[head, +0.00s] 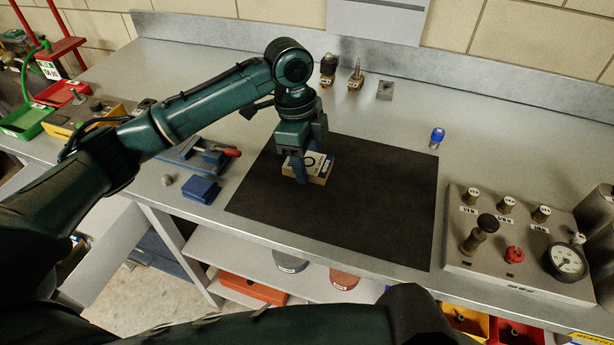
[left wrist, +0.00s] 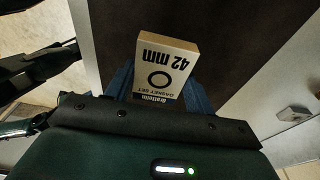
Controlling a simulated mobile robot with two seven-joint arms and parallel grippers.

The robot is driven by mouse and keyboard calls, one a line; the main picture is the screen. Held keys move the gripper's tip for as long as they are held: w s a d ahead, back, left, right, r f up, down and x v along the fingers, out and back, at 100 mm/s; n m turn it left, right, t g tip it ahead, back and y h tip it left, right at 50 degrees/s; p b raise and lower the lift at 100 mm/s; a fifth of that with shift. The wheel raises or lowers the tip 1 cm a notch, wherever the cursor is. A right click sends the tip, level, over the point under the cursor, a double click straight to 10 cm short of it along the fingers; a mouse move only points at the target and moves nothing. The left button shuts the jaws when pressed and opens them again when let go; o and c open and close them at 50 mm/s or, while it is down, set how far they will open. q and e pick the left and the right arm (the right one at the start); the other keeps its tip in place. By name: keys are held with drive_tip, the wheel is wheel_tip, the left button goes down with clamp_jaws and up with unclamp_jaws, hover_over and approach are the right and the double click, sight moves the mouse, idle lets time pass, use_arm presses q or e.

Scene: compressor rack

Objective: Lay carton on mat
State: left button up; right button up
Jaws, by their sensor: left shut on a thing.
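The carton is a small tan and white gasket box (head: 319,168) with a black ring printed on top. In the left wrist view the carton (left wrist: 165,62) reads "42 mm" and "gasket set". My left gripper (head: 300,172) is shut on the carton, with blue fingers on either side of it. The mat (head: 370,210) is a large black rectangle on the bench. The carton is over the left part of the mat, label side up; I cannot tell whether it touches the mat. My right gripper does not show.
A control box (head: 520,240) with knobs and a gauge stands right of the mat. A blue-capped bottle (head: 437,137) is at the mat's far right corner. Small fittings (head: 356,76) stand behind the mat. A blue block (head: 201,190) and a clamp (head: 205,155) lie to the left.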

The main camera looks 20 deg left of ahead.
sight(307, 188)
use_arm(q)
drive_tip(key=shift+f, duration=2.7)
drive_tip(key=shift+f, duration=0.1)
drive_tip(key=o, duration=1)
drive_tip(key=r, duration=0.4)
drive_tip(key=a+r, duration=0.1)
drive_tip(key=r, duration=0.7)
drive_tip(key=shift+a, duration=0.4)
